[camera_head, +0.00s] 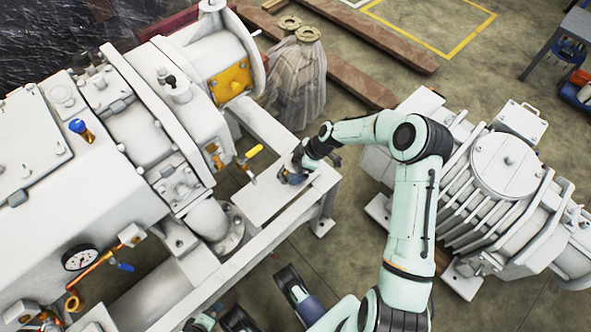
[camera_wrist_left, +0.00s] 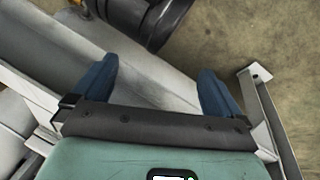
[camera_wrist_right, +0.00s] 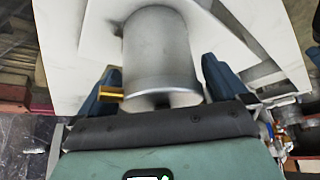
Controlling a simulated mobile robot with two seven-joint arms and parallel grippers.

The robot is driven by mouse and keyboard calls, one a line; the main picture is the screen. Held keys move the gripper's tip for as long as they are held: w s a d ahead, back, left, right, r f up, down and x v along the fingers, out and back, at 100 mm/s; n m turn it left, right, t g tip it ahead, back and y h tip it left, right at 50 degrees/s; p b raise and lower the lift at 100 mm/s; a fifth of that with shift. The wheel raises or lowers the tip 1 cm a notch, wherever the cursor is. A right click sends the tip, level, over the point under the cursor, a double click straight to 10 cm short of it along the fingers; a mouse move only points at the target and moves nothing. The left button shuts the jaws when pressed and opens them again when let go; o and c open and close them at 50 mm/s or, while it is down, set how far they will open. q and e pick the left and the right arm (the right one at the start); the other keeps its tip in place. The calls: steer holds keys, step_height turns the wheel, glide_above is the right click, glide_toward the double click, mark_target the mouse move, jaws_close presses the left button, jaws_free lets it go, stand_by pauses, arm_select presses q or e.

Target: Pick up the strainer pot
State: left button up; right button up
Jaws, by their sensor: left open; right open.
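A grey metal cylinder, which looks like the strainer pot (camera_wrist_right: 160,50), shows in the right wrist view over a white surface. My right gripper (camera_head: 293,172) is open over the white plate of the machine frame in the head view. In the right wrist view its blue fingers stand on either side of the cylinder's near end, with gaps. In the head view my right gripper and arm hide most of the pot. My left gripper (camera_wrist_left: 158,88) is open and empty above a grey beam; its fingers show at the bottom of the head view.
The white vacuum machine (camera_head: 140,130) fills the left, with a yellow-handled valve (camera_head: 253,152) near my right gripper. A ribbed pump (camera_head: 500,175) stands at the right. A wrapped bundle (camera_head: 297,80) stands behind the plate.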

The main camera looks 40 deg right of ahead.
steer(key=shift+r, duration=0.1)
steer(key=c, duration=1.2)
